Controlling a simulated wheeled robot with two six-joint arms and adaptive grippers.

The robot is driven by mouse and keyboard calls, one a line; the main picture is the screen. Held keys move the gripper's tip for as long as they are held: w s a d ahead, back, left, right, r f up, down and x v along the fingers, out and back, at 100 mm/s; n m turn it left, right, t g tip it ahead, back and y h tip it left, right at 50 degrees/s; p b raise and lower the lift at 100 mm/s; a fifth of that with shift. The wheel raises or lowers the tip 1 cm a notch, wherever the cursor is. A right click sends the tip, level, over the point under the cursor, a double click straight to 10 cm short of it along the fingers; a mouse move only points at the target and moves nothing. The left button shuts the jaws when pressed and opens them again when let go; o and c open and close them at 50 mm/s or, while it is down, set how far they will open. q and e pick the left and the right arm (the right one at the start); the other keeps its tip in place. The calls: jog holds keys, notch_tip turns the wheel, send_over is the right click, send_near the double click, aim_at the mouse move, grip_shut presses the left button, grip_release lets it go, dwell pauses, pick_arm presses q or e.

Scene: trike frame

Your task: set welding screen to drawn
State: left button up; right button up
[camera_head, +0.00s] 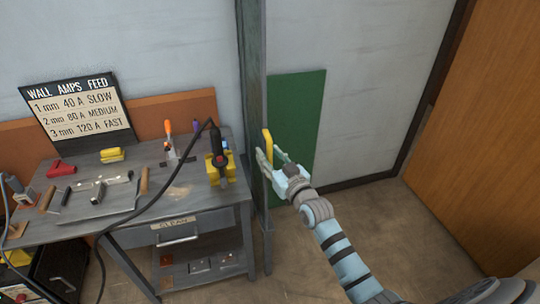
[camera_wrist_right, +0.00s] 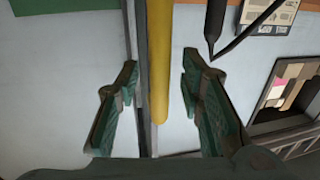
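The welding screen appears to be the green panel (camera_head: 300,115), against the pale wall just right of a tall grey post (camera_head: 249,75). A yellow upright handle (camera_head: 267,145) stands by the post at the panel's left edge. My right gripper (camera_head: 271,160) is at this handle, reaching in from the lower right. In the right wrist view the yellow handle (camera_wrist_right: 159,70) runs between my open fingers (camera_wrist_right: 160,95), with a gap visible on both sides. A green strip (camera_wrist_right: 50,6) shows at the top left there. My left gripper is not in view.
A grey workbench (camera_head: 195,220) with tools, a black cable and a settings board (camera_head: 77,108) stands left of the post. A wooden door (camera_head: 495,130) is at the right. Floor (camera_head: 385,220) between post and door is clear apart from my arm.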

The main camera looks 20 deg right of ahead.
jog(key=s, duration=1.2)
jog(key=shift+d, duration=0.15)
